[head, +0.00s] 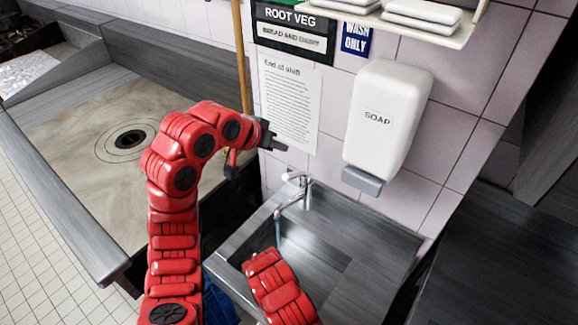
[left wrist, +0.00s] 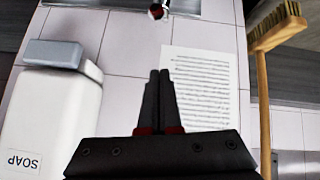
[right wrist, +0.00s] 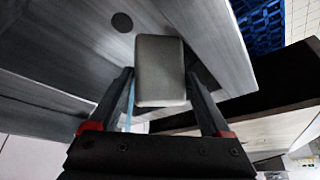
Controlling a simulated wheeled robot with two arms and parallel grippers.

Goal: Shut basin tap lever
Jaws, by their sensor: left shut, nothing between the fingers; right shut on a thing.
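The chrome tap (head: 306,192) stands at the back of the steel basin (head: 345,265), with its lever (head: 291,176) on top. A thin bluish stream of water (head: 277,232) runs from the spout. Part of the tap shows at the top edge of the left wrist view (left wrist: 160,11). My left gripper (head: 276,141) is shut and empty, above the tap near the wall; its fingers lie together in the left wrist view (left wrist: 160,98). My right gripper (right wrist: 160,103) is shut on a grey rounded block (right wrist: 160,72) over the basin; the head view hides it behind my arm.
A white soap dispenser (head: 388,115) hangs on the wall right of the tap. A printed notice (head: 290,105) is behind my left gripper. A broom handle (head: 241,55) leans left of it.

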